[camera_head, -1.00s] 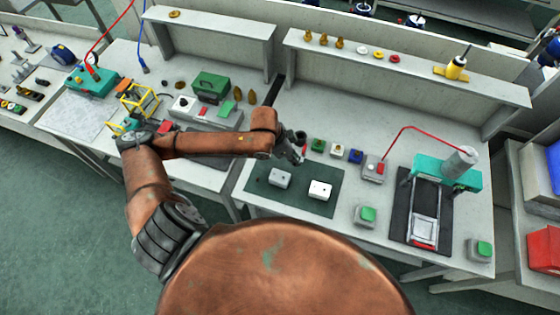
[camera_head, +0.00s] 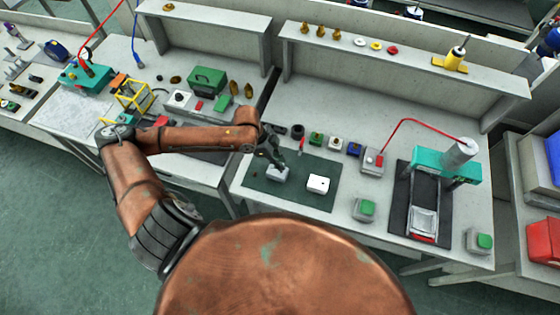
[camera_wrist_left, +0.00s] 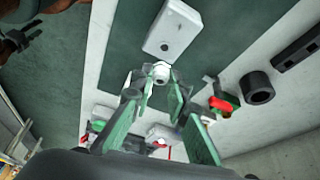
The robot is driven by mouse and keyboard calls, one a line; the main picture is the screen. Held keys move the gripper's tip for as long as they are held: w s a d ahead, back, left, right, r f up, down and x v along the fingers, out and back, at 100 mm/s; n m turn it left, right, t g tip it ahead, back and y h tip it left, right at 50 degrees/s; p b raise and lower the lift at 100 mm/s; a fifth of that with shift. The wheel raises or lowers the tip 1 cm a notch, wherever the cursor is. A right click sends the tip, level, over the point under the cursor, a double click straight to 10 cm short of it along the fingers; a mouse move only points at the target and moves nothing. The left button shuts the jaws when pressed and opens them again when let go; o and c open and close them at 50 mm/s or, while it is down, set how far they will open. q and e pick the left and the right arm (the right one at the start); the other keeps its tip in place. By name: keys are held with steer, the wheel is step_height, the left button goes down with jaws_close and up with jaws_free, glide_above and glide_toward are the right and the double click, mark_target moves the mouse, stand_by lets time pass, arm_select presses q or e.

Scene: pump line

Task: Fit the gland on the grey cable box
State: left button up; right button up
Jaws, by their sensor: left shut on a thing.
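The grey cable box (camera_head: 277,175) sits on the dark green mat in the head view. It also shows at the top of the left wrist view (camera_wrist_left: 172,32), with a small dark hole in its face. My left gripper (camera_head: 272,158) is at the far side of this box. In the wrist view its green fingers (camera_wrist_left: 161,88) are shut on a small pale ring-shaped piece, the gland (camera_wrist_left: 160,72). The gland appears close to the box's near edge there; I cannot tell whether they touch. My right gripper is not in view.
A white box (camera_head: 318,184) stands right of the grey one on the mat (camera_head: 313,202). Behind are a black ring (camera_head: 298,130), a small red item (camera_head: 302,146) and several small coloured blocks. A green-button box (camera_head: 365,209) stands to the right. The mat's front is free.

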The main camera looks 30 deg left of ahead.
arm_select(q)
step_height(320, 180, down, 3)
steer(key=shift+r+b, duration=0.2)
steer(key=shift+b, duration=0.95)
steer(key=shift+f+p, duration=0.1)
steer(key=shift+p, duration=0.2)
steer(key=shift+f, duration=0.3)
steer(key=shift+p, duration=0.3)
steer(key=shift+f+p, duration=0.2)
steer(key=shift+p, duration=0.1)
steer(key=o, duration=0.8)
